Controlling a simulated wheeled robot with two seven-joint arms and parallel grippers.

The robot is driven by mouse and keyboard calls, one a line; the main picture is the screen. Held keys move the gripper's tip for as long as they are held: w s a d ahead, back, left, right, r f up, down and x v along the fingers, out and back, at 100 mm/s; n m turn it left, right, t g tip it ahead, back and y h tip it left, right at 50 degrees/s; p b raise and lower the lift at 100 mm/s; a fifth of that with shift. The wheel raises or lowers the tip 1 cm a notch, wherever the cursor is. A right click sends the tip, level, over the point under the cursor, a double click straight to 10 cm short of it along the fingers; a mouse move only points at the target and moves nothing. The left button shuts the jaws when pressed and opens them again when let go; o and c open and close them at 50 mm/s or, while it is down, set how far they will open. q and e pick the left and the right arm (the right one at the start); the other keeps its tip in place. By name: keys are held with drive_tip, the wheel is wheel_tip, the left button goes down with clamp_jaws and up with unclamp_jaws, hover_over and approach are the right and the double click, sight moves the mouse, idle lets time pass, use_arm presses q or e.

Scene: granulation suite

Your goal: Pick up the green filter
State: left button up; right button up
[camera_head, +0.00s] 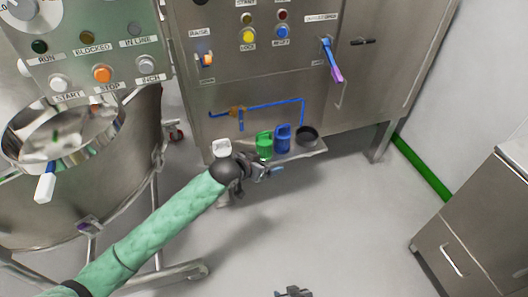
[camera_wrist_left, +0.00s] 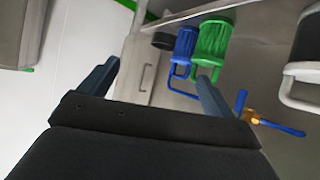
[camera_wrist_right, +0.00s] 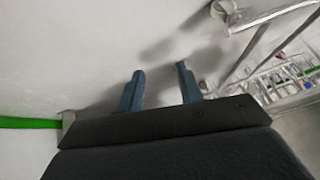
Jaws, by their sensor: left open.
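The green filter (camera_head: 264,144) stands on a small shelf (camera_head: 310,149) on the front of the steel cabinet, between a white item and a blue filter. It has a handle and also shows in the left wrist view (camera_wrist_left: 214,40), beyond the fingers. My left gripper (camera_head: 268,171) is just in front of and below the shelf, near the green filter. In the left wrist view its fingers (camera_wrist_left: 155,82) are wide apart with nothing between them, apart from the filter. My right gripper (camera_head: 293,292) is low at the bottom edge; its fingers (camera_wrist_right: 160,88) are apart and empty over the floor.
The blue filter (camera_head: 282,138) stands close beside the green one. A dark round cup (camera_head: 307,135) is at the shelf's right end and a white item (camera_head: 222,147) at its left. A steel vessel (camera_head: 75,180) stands left. The floor (camera_head: 330,220) in front is clear.

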use_arm(q)
wheel_tip(320, 180, up, 3)
drive_tip(key=t+h+b, duration=0.1)
drive_tip(key=b, duration=0.2)
hover_over(264, 143)
drive_tip(key=s+a, duration=0.3)
drive_tip(key=a, duration=0.1)
drive_tip(key=shift+m, duration=0.4)
drive_tip(key=f, duration=0.8)
drive_tip(key=shift+w+d+f, duration=0.1)
drive_tip(key=shift+w+f, duration=0.15)
drive_tip(key=shift+x, duration=3.3)
use_arm(e)
wheel_tip(264, 143, down, 9)
drive_tip(key=s+a+t, duration=0.1)
drive_tip(key=shift+a+f, duration=0.15)
drive_tip(key=shift+a, duration=0.15)
use_arm(q)
drive_tip(key=shift+r, duration=0.1)
drive_tip(key=c, duration=1.2)
